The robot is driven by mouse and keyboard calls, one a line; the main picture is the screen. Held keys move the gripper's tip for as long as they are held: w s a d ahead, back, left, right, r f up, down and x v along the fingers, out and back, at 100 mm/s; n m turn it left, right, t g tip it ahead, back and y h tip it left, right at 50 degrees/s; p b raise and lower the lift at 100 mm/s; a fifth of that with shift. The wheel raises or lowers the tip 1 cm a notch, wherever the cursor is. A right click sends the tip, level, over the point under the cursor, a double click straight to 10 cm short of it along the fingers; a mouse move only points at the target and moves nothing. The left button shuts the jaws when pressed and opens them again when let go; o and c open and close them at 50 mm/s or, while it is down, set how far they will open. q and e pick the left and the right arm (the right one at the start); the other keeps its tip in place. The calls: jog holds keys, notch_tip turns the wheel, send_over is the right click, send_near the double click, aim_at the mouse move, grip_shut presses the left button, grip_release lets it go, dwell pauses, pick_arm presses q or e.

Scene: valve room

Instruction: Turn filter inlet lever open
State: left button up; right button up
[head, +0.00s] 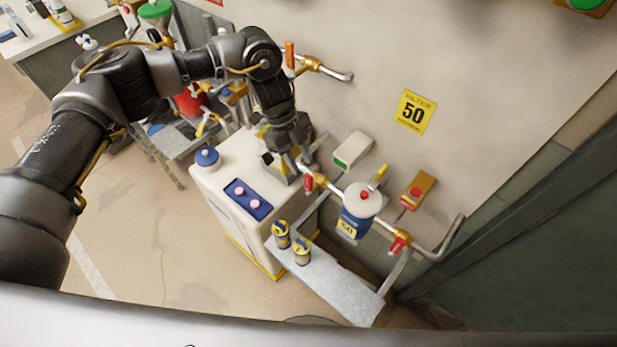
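A red lever (308,183) hangs at a brass valve on the canister's left. Another red lever (398,244) is at a brass valve on its right. I cannot tell which one is the inlet. My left gripper (286,168) points down just left of the left red lever, over the white cabinet's corner. It seems apart from the lever. Its fingers are too small and overlapped to judge their opening. My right gripper is out of view.
The white cabinet (236,222) with pink buttons stands beneath my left gripper. A grey shelf (335,288) holds two small cans (302,252). A green-fronted box (352,150) and an orange box with a red button (416,190) are near the pipe. Floor at left is clear.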

aim_at(309, 181)
pick_arm(q)
jog(key=p+x, duration=0.2)
jog(key=x, duration=0.4)
jog(key=shift+s+d+f, duration=0.15)
jog(key=shift+d+f, duration=0.05)
jog(key=shift+f, duration=0.1)
jog(key=shift+s+d+f, duration=0.1)
jog(key=shift+d+f, duration=0.05)
jog(key=shift+f, duration=0.3)
grip_shut()
